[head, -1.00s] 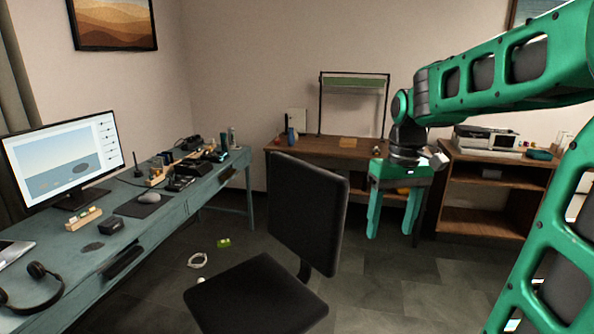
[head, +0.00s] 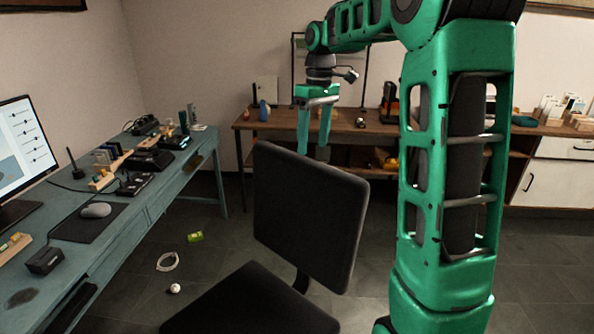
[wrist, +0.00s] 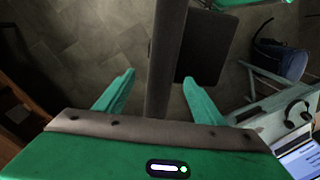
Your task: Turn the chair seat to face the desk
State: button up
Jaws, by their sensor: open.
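The black chair stands on the floor to the right of the desk. In the head view its backrest (head: 310,215) is upright and its seat (head: 255,305) extends toward the lower left, partly cut off. The teal desk (head: 150,210) runs along the left side. My gripper (head: 313,150) is open, pointing down at the backrest's top edge; the backrest hides its fingertips. In the wrist view my gripper (wrist: 159,77) has its fingers apart, with the backrest's top edge (wrist: 166,60) running between them. A gap shows on both sides. The seat (wrist: 205,45) shows beyond.
A brown workbench (head: 345,124) stands behind the chair. A white cable coil (head: 167,262), a green item (head: 195,237) and a small ball (head: 175,288) lie on the floor between chair and desk. A blue bag (wrist: 282,58) lies near the desk.

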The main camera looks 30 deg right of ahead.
aim_at(309, 175)
jog(key=f, duration=0.3)
jog(key=a+f, duration=0.1)
jog(key=f, duration=0.6)
jog(key=shift+s+a+f, duration=0.2)
jog(key=shift+f, duration=0.05)
